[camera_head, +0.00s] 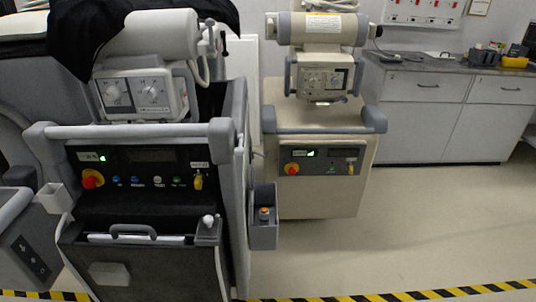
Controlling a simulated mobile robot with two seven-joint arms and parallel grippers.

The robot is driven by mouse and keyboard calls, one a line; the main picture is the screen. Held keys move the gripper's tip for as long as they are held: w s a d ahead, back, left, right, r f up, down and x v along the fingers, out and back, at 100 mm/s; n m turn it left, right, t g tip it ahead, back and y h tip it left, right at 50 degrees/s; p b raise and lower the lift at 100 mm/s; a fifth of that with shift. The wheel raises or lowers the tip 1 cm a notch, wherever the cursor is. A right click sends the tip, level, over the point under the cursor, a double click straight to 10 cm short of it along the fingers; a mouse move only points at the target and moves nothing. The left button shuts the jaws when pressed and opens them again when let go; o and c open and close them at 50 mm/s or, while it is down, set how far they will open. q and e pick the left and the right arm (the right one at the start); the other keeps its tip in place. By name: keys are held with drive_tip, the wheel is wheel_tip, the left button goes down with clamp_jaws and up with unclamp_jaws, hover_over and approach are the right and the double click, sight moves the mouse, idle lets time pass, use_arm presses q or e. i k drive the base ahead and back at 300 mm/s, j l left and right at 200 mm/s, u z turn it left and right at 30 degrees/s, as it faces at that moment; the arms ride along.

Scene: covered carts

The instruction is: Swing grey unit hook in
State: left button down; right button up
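The grey unit (135,133) stands close at the left in the head view, with a grey front handle bar, a control panel and a dark lower front. I cannot tell for certain which part is its hook. A small light-grey upright piece with a rounded top (208,228) sits at the right end of its lower front ledge. A thin bracket with a dark tip (224,44) sticks out beside its white tube head (150,34). Neither of my grippers is in view.
A beige unit (318,190) stands behind, to the right. A small grey holder (264,232) juts from the grey unit's right side. A counter with cabinets (440,115) lines the back wall. Yellow-black tape (400,296) crosses the front floor. The right floor is clear.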

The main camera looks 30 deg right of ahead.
sight(252, 154)
drive_tip(key=k+l+u, duration=0.2)
drive_tip(key=l, duration=0.7)
drive_tip(key=i+l+u, duration=0.1)
drive_tip(key=l, duration=0.35)
drive_tip(key=i+l+u, duration=0.1)
drive_tip(key=l, duration=0.4)
drive_tip(key=i+l+u, duration=0.1)
drive_tip(key=l, duration=0.35)
drive_tip(key=i+l+u, duration=0.1)
drive_tip(key=l, duration=0.35)
drive_tip(key=i+l, duration=0.25)
drive_tip(key=l, duration=0.15)
drive_tip(key=i+l, duration=0.25)
drive_tip(key=l, duration=0.2)
drive_tip(key=i+u, duration=0.25)
drive_tip(key=j+u, duration=0.25)
drive_tip(key=j, duration=0.15)
